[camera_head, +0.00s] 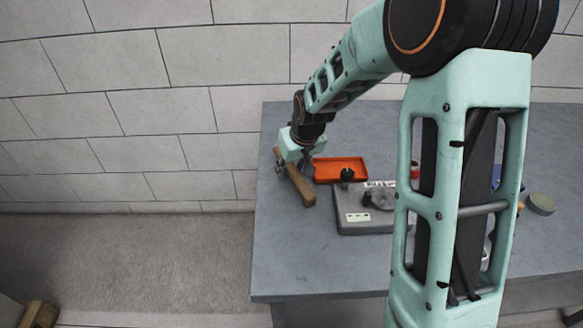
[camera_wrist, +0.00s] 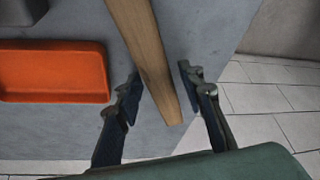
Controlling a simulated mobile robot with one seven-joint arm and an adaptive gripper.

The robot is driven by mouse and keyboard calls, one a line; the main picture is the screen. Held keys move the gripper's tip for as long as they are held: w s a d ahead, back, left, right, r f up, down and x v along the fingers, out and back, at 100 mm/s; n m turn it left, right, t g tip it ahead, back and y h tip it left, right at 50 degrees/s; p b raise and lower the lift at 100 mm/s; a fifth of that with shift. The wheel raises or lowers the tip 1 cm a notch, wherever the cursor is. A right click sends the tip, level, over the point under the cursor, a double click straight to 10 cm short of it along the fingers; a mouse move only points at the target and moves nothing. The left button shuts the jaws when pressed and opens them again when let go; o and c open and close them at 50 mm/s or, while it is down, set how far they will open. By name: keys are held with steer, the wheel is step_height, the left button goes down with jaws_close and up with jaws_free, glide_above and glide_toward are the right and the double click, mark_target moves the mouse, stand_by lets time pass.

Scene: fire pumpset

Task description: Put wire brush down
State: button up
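The wire brush shows as a long wooden bar (camera_head: 297,183) near the left edge of the grey table (camera_head: 278,235) in the head view. It seems to lie on the tabletop, slanting toward the front. Its wooden handle (camera_wrist: 150,60) also crosses the wrist view from the top to below the fingertips. Its bristles are not visible. My gripper (camera_head: 294,167) is at the brush's far part. In the wrist view my gripper (camera_wrist: 161,80) has one finger on each side of the handle. A clear gap shows on the right; the left finger is very close to the wood.
An orange tray (camera_head: 340,169) lies right of the brush, also seen in the wrist view (camera_wrist: 55,72). A grey case (camera_head: 365,222) stands in front of it. A round tin (camera_head: 540,204) is far right. The table's front left is clear. A block wall (camera_head: 200,60) stands behind.

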steer(key=shift+r, duration=0.5)
steer(key=p+v, duration=0.1)
steer(key=v, duration=1)
steer(key=shift+s+p, duration=0.25)
steer(key=shift+p, duration=0.15)
steer(key=shift+r, duration=0.1)
